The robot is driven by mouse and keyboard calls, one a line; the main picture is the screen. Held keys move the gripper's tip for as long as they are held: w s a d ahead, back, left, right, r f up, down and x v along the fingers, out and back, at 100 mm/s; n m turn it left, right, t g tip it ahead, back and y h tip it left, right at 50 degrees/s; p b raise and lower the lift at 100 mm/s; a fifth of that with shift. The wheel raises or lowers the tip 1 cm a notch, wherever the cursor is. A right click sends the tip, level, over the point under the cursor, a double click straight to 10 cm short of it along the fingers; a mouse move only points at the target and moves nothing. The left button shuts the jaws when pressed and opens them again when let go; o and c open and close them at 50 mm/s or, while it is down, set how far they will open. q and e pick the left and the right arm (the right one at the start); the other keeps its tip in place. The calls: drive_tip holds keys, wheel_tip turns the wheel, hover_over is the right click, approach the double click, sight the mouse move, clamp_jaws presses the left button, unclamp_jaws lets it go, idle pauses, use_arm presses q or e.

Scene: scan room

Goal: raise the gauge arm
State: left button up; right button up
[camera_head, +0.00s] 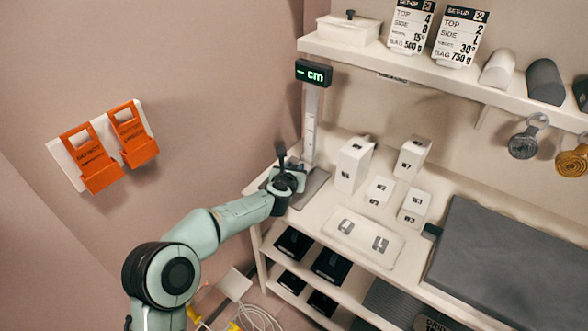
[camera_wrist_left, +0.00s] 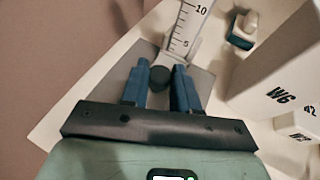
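The height gauge stands at the left end of the worktop, with a pale upright scale (camera_head: 310,128) and a lit "cm" display (camera_head: 314,73) on top. The scale also shows in the left wrist view (camera_wrist_left: 186,28), with the marks 5 and 10 visible. My left gripper (camera_head: 287,179) is low at the foot of the scale. In the left wrist view its two blue fingers (camera_wrist_left: 160,82) stand close on either side of a dark round knob (camera_wrist_left: 160,77), apparently the gauge arm's, low by the scale. The fingers seem to touch it. The rest of the gauge arm is hard to make out. My right gripper is out of view.
White boxes (camera_head: 353,164) stand close right of the gauge. A white tray (camera_head: 346,246) lies in front of them, and a dark grey mat (camera_head: 512,262) lies further right. An upper shelf (camera_head: 440,80) overhangs the worktop. Orange holders (camera_head: 91,158) hang on the left wall.

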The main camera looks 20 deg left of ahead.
use_arm(q)
clamp_jaws()
drive_tip(key=shift+r+p, duration=0.3)
drive_tip(key=shift+r, duration=0.05)
wheel_tip(320, 180, up, 18)
drive_tip(key=p, duration=1.3)
drive_tip(key=shift+r, duration=0.25)
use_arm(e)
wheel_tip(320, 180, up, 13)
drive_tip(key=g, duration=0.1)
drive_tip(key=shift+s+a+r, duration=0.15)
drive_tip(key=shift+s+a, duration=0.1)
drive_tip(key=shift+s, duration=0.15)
use_arm(q)
drive_tip(key=o, duration=0.7)
unclamp_jaws()
drive_tip(key=shift+r, duration=0.15)
drive_tip(key=shift+o, duration=0.2)
drive_tip(key=shift+f, duration=0.2)
